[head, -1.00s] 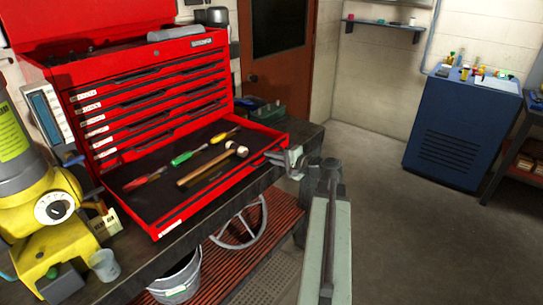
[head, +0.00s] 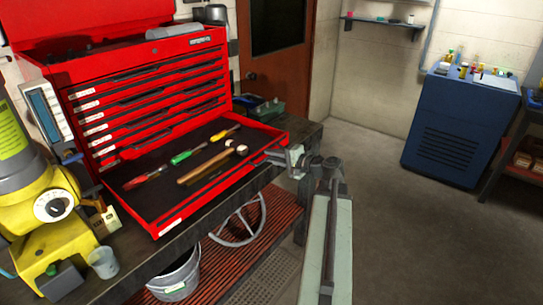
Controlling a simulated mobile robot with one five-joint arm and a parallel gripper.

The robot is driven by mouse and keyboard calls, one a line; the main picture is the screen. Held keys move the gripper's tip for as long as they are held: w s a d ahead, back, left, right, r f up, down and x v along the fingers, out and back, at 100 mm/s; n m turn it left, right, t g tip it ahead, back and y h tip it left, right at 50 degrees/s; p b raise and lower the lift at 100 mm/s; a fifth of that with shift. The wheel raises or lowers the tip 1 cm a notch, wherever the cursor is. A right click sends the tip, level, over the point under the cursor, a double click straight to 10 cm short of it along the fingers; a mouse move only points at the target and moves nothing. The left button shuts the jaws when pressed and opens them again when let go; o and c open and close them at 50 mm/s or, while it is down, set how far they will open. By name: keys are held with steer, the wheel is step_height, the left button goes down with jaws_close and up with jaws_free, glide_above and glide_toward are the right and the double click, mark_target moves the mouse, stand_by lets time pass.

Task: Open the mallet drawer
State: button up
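The red tool chest (head: 140,58) stands on the workbench with its lid up. Its bottom drawer (head: 215,192) is pulled well out. In it lie a mallet (head: 205,168) with a wooden handle and pale head, a green-handled screwdriver (head: 181,158), a yellow-handled screwdriver (head: 224,134) and a red-handled tool (head: 146,178). The drawers above are shut. My gripper (head: 284,157) is at the right end of the open drawer's front edge, at or very near its handle. Its fingertips are too small and partly hidden to tell whether they grip it.
A yellow machine (head: 50,205) and a grey cup (head: 103,263) stand left of the chest. A bucket (head: 176,277) and a wheel (head: 238,222) sit on the red slatted shelf below. A blue cabinet (head: 460,125) stands at the back right. The floor (head: 400,230) between is clear.

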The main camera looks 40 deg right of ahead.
steer(key=p+v, duration=0.1)
steer(key=v, duration=0.6)
steer(key=shift+s, duration=0.1)
